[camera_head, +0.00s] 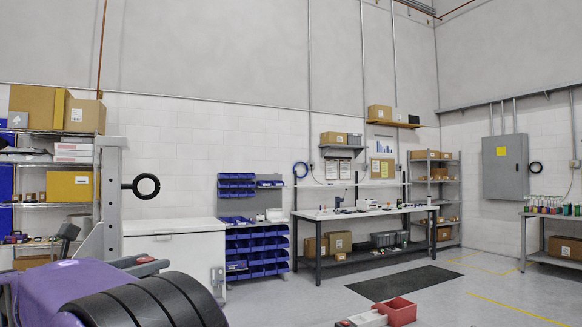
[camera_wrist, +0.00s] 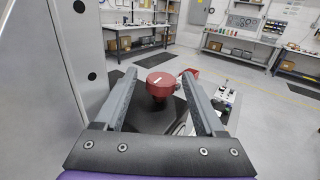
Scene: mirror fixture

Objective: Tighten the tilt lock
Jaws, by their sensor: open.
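A round red knob (camera_wrist: 160,84) with a pale mark on its top shows in the wrist view. It stands on a dark surface, and a darker red neck shows below its head. My gripper (camera_wrist: 159,73) is open, its two grey fingers reaching forward with one on each side of the knob. Clear gaps show between each finger and the knob, and nothing is held. How far the fingertips are from it in depth I cannot tell.
A grey panel (camera_wrist: 40,90) stands close on the left in the wrist view. A red bin (camera_head: 401,312) sits at the front of the head view. A workbench (camera_head: 362,212) and blue bins (camera_head: 258,252) line the back wall. Open floor lies to the right.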

